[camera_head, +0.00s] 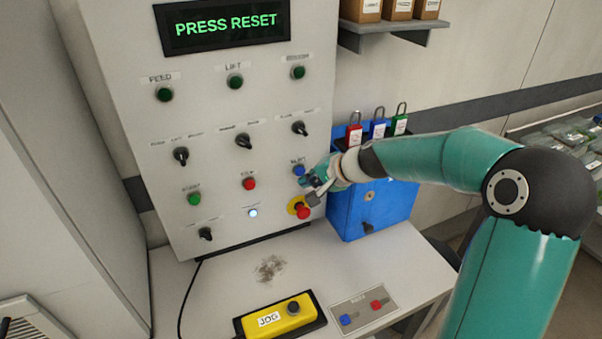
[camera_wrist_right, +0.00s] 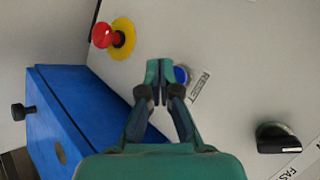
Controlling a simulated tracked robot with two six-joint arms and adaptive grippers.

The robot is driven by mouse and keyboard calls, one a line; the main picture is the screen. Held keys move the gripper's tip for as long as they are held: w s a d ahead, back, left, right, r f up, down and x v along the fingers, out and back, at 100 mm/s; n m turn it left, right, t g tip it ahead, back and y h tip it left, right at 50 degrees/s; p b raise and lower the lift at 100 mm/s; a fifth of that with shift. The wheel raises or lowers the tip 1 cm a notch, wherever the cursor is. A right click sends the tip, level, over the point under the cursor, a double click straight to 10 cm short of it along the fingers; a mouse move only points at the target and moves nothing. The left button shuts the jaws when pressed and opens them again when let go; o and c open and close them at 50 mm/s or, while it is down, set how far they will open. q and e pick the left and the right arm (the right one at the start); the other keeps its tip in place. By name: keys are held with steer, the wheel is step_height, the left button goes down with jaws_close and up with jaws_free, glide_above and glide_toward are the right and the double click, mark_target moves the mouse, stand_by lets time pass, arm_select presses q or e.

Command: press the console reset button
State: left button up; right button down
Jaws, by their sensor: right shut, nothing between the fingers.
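The grey console (camera_head: 225,130) stands upright and its display (camera_head: 224,24) reads PRESS RESET. The blue reset button (camera_head: 299,170) is at the lower right of the panel. In the right wrist view the button (camera_wrist_right: 181,75) shows beside its RESET label (camera_wrist_right: 199,87), partly behind my fingertips. My right gripper (camera_head: 307,182) is shut and empty, close to the button, with its tips just left of the button's centre in the wrist view (camera_wrist_right: 158,70). I cannot tell whether they touch it. My left gripper is not in view.
A red emergency stop (camera_head: 302,211) on a yellow ring sits just below the gripper. A blue box (camera_head: 360,208) with several padlocks stands close on the right. A yellow JOG box (camera_head: 262,322) and a small two-button plate (camera_head: 359,312) lie on the table (camera_head: 215,292).

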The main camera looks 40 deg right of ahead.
steer(key=shift+w, duration=0.15)
stand_by(0.4)
steer(key=shift+w+d, duration=0.1)
steer(key=shift+w, duration=0.15)
steer(key=shift+w+d+r, duration=0.1)
steer(key=shift+w+d, duration=0.05)
steer(key=shift+w, duration=0.25)
stand_by(1.0)
steer(key=shift+s, duration=0.1)
steer(key=shift+s+a, duration=0.2)
steer(key=shift+s, duration=0.5)
steer(key=shift+b, duration=0.3)
steer(key=shift+s+a+b, duration=0.25)
steer(key=shift+s+b, duration=0.1)
steer(key=shift+s, duration=0.45)
steer(key=shift+s+a+b, duration=0.3)
steer(key=shift+s+b, duration=0.1)
steer(key=shift+s, duration=0.4)
steer(key=shift+s+a+b, duration=0.25)
steer(key=shift+s+b, duration=0.1)
steer(key=shift+s, duration=0.45)
